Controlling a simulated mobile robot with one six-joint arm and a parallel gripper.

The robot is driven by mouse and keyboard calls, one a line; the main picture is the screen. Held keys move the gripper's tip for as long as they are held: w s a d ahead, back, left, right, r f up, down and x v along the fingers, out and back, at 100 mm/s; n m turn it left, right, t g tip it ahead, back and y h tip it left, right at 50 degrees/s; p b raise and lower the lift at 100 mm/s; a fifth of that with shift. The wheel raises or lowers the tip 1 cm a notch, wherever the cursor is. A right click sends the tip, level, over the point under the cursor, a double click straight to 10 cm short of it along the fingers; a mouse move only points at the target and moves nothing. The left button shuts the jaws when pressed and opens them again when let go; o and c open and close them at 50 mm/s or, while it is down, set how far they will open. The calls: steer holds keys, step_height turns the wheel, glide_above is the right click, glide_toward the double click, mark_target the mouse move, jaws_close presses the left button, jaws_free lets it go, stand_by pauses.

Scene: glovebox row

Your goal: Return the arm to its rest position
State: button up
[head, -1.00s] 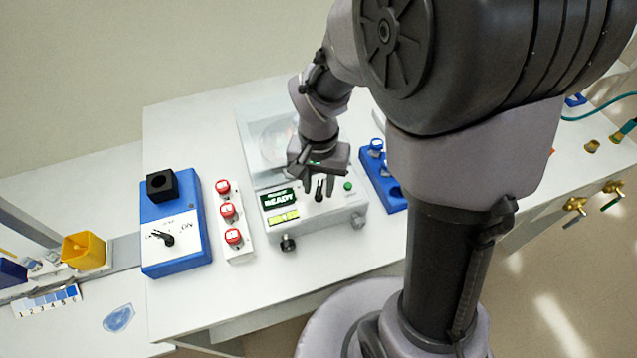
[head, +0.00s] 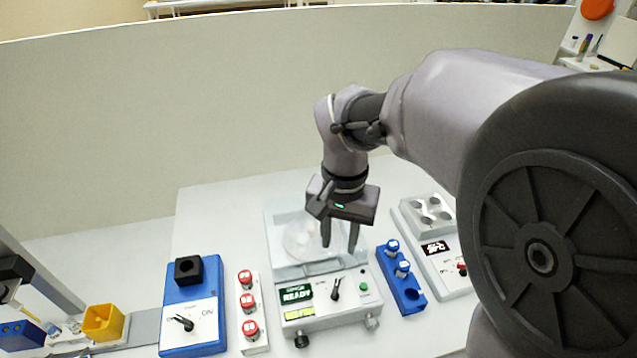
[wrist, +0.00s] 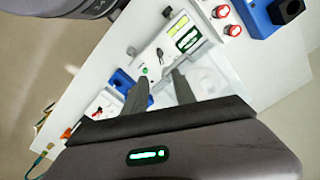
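My gripper (head: 340,244) hangs above the machine with the READY screen (head: 330,302), its fingers pointing down. The two fingers are apart with nothing between them. In the wrist view my gripper (wrist: 158,88) also shows two separated, empty fingers, with the machine (wrist: 168,52) beyond them. The arm reaches in from the right of the head view, raised and bent at the elbow. Its large round joint fills the right side.
A blue vortex-style unit (head: 192,322) and a strip of red-capped vials (head: 246,338) stand left. A blue rack (head: 408,292) and a grey device with round wells (head: 420,232) stand right. A yellow bin (head: 103,322) is far left. The back wall is plain.

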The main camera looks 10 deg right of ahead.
steer(key=shift+f, duration=0.1)
stand_by(0.6)
steer(key=s+a+f+n+t+y+b, duration=0.1)
steer(key=s+a+f+t+b, duration=0.15)
steer(key=s+b, duration=0.3)
steer(key=s+a+f+n+t+y+b, duration=0.1)
steer(key=s+t+b, duration=0.2)
steer(key=s+b, duration=0.3)
step_height(320, 180, down, 12)
steer(key=s+b, duration=0.1)
steer(key=b, duration=1)
steer(key=shift+s+f, duration=0.15)
steer(key=shift+s, duration=0.05)
